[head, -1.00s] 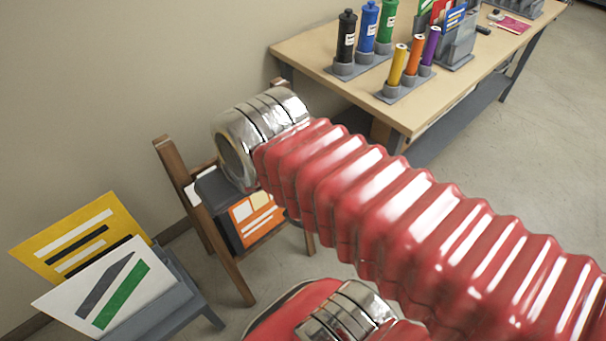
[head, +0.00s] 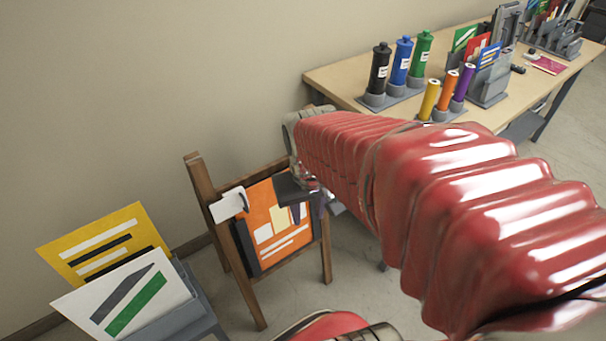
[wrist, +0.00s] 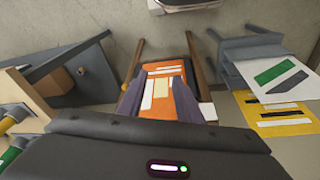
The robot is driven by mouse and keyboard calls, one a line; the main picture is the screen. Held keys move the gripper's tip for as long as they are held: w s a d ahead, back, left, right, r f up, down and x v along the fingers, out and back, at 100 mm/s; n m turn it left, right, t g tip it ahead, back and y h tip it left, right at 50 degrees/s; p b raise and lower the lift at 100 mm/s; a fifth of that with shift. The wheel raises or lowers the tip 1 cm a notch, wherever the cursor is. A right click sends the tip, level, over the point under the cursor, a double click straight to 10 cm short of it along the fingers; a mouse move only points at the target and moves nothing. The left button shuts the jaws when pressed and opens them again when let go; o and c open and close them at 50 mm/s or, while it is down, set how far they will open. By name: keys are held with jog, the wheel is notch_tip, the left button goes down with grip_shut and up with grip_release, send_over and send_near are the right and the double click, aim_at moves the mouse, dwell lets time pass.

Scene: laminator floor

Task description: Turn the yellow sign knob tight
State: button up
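The yellow sign (head: 88,243) with white and black stripes stands in a grey rack at the lower left, behind a white sign with a green stripe (head: 135,300). It also shows at the right of the wrist view (wrist: 285,122). I cannot make out a knob on it. My gripper (head: 297,213) is in front of the orange sign (head: 265,245) on a wooden easel, away from the yellow sign. In the wrist view my gripper (wrist: 159,88) has its two dark fingers apart, with the orange sign seen between them. It looks empty.
The wooden easel (head: 203,190) has a white piece (head: 228,206) at its upper left corner. The grey rack (head: 185,318) stands left of it. A table (head: 335,82) with bottles, coloured tubes and card holders is at the right. A wall is close behind the easel.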

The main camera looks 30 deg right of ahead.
jog(key=d+f+m+g+h, duration=0.1)
jog(key=d+f+g, duration=0.1)
jog(key=d+f, duration=2.3)
jog(key=d+f+n+t, duration=0.1)
jog(key=d+f+t, duration=0.25)
jog(key=f, duration=0.85)
jog(key=d+f+n+t, duration=0.1)
jog(key=d+f+t, duration=0.3)
jog(key=f, duration=0.7)
jog(key=w+a+n+t+y, duration=0.1)
jog(key=w+a+n+t, duration=0.1)
jog(key=w+t, duration=0.3)
jog(key=w+a+r+n+t+y, duration=0.2)
jog(key=r+t, duration=0.3)
jog(key=r, duration=0.5)
jog(key=shift+w+a+n+t+y, duration=0.4)
jog(key=shift+w+a+n, duration=0.1)
jog(key=shift+w+a, duration=0.15)
